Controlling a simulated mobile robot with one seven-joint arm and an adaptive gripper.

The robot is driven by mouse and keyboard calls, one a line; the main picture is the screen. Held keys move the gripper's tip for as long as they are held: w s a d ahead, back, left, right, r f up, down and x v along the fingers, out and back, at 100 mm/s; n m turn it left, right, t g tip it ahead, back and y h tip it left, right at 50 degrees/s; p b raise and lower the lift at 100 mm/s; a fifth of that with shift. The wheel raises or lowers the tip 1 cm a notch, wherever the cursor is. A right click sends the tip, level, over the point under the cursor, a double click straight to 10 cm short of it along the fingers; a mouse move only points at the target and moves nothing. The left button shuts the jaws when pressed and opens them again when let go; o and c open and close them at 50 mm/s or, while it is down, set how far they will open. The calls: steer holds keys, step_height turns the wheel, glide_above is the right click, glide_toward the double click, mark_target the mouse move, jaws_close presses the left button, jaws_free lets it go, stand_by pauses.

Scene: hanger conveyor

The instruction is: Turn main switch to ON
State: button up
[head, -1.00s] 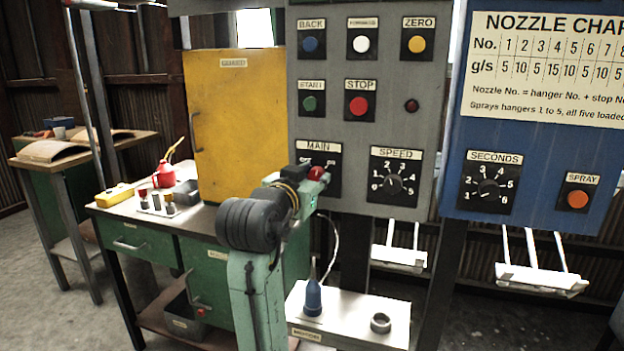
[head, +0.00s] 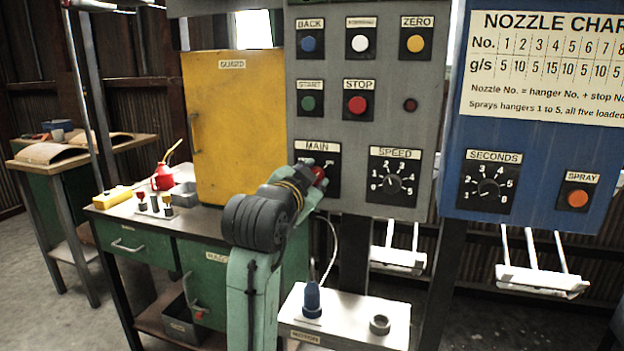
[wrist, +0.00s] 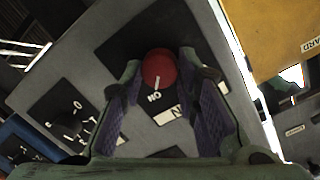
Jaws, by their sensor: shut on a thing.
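The main switch is a red knob (wrist: 158,70) on a black plate labelled MAIN (head: 318,148), low on the left of the grey control panel (head: 345,190). In the wrist view its white pointer line is directed toward the word ON. My gripper (wrist: 160,85) has its two purple-padded fingers on either side of the knob, shut on it. In the head view the red knob (head: 318,175) shows just past my gripper's fingers, and my arm hides part of the plate.
The SPEED dial (head: 394,183) is right of the main switch; STOP (head: 358,105) and START (head: 309,103) buttons are above. The yellow guard (head: 240,130) stands left. A white box with a blue-capped part (head: 312,299) is below. The blue panel (head: 535,165) is farther right.

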steer(key=o, duration=1.2)
steer(key=shift+c, duration=0.2)
steer(key=v, duration=1.2)
